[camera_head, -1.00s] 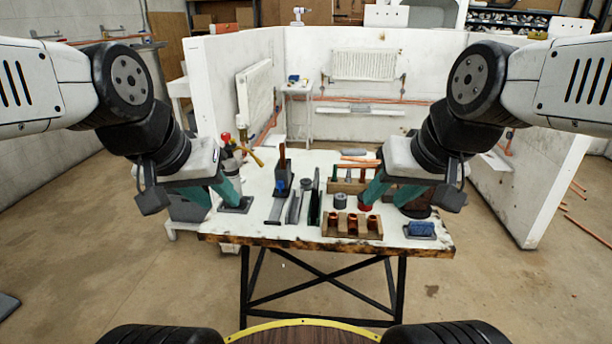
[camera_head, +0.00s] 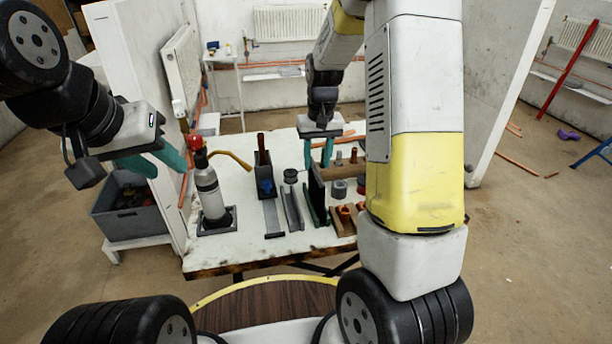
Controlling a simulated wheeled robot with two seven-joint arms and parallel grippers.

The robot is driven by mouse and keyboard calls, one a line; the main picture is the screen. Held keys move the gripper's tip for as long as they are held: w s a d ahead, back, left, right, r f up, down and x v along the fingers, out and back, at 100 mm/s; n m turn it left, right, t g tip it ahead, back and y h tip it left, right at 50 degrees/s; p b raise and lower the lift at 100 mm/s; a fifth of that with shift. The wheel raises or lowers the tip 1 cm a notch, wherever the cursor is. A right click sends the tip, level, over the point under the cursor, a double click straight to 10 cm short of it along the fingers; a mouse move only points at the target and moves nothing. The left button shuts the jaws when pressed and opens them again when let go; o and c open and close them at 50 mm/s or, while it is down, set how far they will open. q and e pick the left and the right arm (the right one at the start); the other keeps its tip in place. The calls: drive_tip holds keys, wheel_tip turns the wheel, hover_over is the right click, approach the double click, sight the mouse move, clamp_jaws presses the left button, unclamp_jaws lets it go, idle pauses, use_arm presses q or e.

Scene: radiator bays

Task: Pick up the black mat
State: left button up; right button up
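A thin dark sheet (camera_head: 316,192), the thing most like the black mat, stands on edge in a slim dark-green holder on the white worktable (camera_head: 240,245). My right gripper (camera_head: 319,162) points down with teal fingers spread, just at the far upper end of the sheet. I cannot tell whether a finger touches it. My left gripper (camera_head: 160,168) is open and empty, left of the table over the partition edge. My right arm hides the right part of the table.
A gas bottle with red top (camera_head: 207,185) stands at the table's left. A grey channel (camera_head: 291,208) and a grey holder with a blue part (camera_head: 265,180) are left of the sheet. A wooden block with copper fittings (camera_head: 343,220) is right. A grey crate (camera_head: 125,215) stands left.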

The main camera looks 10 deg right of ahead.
sight(316, 187)
drive_tip(key=f, duration=1.1)
drive_tip(key=shift+w, duration=0.35)
clamp_jaws()
